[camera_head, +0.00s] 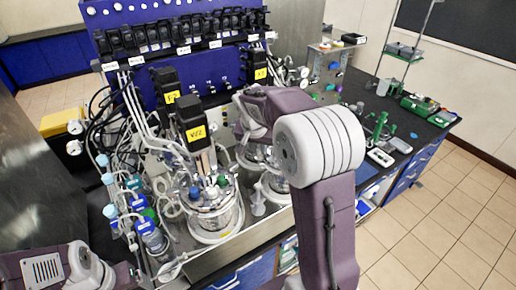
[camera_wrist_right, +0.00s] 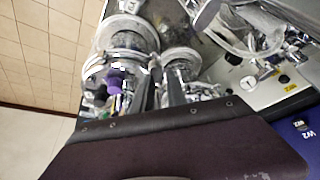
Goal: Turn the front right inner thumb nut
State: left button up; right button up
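A glass bioreactor vessel (camera_head: 212,215) with a metal head plate stands at the front of the bench. A second vessel (camera_head: 275,187) to its right is partly hidden behind my right arm. In the right wrist view, metal vessel tops and fittings (camera_wrist_right: 125,35) lie around my right gripper (camera_wrist_right: 161,68). Its two dark fingers are a little apart, with their tips close to small metal fittings on a vessel top. I cannot single out the thumb nut among these fittings. In the head view my right arm hides its gripper. My left arm shows at the lower left; its fingers are out of view.
A blue control panel (camera_head: 215,62) with black pumps stands behind the vessels. Black motors with yellow labels (camera_head: 196,131) rise above them. Tubes and blue-capped bottles (camera_head: 145,222) crowd the left. Green tools (camera_head: 378,128) lie on the bench at the right. Floor is clear at right.

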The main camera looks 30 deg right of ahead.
pick_arm(q)
jog(key=shift+a+f, duration=0.1)
jog(key=shift+f, duration=0.05)
pick_arm(e)
jog(key=shift+s+a+f+g, duration=0.15)
jog(key=shift+s+f+g, duration=0.3)
jog(key=shift+f, duration=0.45)
jog(key=shift+s, duration=0.1)
jog(key=shift+w+r+t, duration=0.25)
jog(key=shift+w+r, duration=0.15)
jog(key=shift+r, duration=0.1)
jog(key=shift+w+r+p, duration=0.1)
jog(key=shift+r+p, duration=0.4)
jog(key=shift+r, duration=0.1)
jog(key=shift+w+d+r+p, duration=0.2)
jog(key=shift+r+p, duration=0.2)
jog(key=shift+r, duration=0.2)
pick_arm(q)
notch_tip(320, 180, up, 6)
jog(key=p, duration=0.4)
jog(key=shift+w+d, duration=0.25)
pick_arm(e)
jog(key=v, duration=0.8)
jog(key=shift+s+r, duration=0.2)
pick_arm(q)
jog(key=shift+w+d, duration=0.1)
pick_arm(e)
jog(key=shift+w, duration=0.1)
